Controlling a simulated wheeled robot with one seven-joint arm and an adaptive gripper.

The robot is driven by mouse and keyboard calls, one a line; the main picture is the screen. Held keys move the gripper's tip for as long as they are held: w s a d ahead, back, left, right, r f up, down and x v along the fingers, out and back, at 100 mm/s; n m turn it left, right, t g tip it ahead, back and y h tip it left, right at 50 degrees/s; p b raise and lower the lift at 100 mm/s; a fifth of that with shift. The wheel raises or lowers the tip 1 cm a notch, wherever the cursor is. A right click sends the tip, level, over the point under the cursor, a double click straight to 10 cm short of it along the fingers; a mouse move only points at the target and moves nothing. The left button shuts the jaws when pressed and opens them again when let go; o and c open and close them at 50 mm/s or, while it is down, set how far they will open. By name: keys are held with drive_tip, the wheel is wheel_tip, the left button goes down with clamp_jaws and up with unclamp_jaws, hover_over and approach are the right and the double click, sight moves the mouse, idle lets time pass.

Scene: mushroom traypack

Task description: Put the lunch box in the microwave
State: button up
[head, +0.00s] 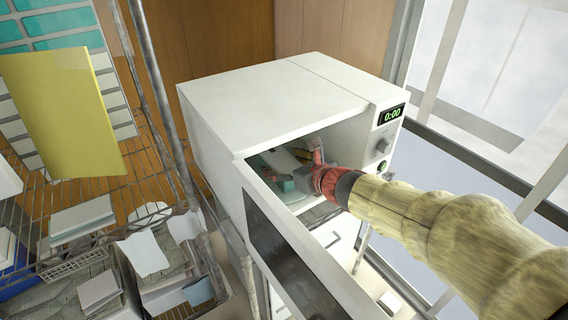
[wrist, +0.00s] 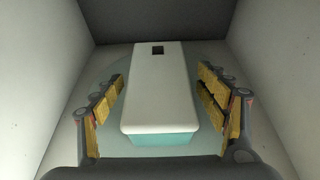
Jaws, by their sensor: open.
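The white microwave (head: 270,105) has its door (head: 300,265) swung open toward the front. The lunch box (head: 283,161), with a white lid and a teal base, is inside the cavity on the round turntable plate. It also shows in the wrist view (wrist: 160,90), lying lengthwise. My gripper (head: 302,157) reaches into the cavity from the right. In the wrist view my gripper (wrist: 165,98) is open, with one padded finger on each side of the lunch box and a visible gap on both sides. The underside of the lunch box is hidden.
The microwave's control panel (head: 390,130) shows 0:00. A wire rack with papers and boxes (head: 85,220) stands at left, below a yellow sheet (head: 65,112). Microwave walls (wrist: 58,70) closely surround my gripper. A window is at right.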

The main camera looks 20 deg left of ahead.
drive_tip(key=s+d+r+n+g+h, duration=0.1)
drive_tip(key=s+d+r+n, duration=0.1)
drive_tip(key=s+d+n, duration=0.45)
drive_tip(key=s+d+r+n+g, duration=0.1)
drive_tip(key=s+d+r+n, duration=0.25)
drive_tip(key=s+d, duration=0.45)
drive_tip(key=s+d+f+n+h, duration=0.3)
drive_tip(key=s+d+n, duration=0.4)
drive_tip(key=d, duration=0.4)
drive_tip(key=s+d+f+n+g+h, duration=0.1)
drive_tip(key=s+d+f+n+h, duration=0.2)
drive_tip(key=s+d+n+h, duration=0.3)
drive_tip(key=s+d+n, duration=0.2)
drive_tip(key=d+n, duration=0.1)
drive_tip(key=d, duration=0.2)
drive_tip(key=shift+s+f, duration=0.15)
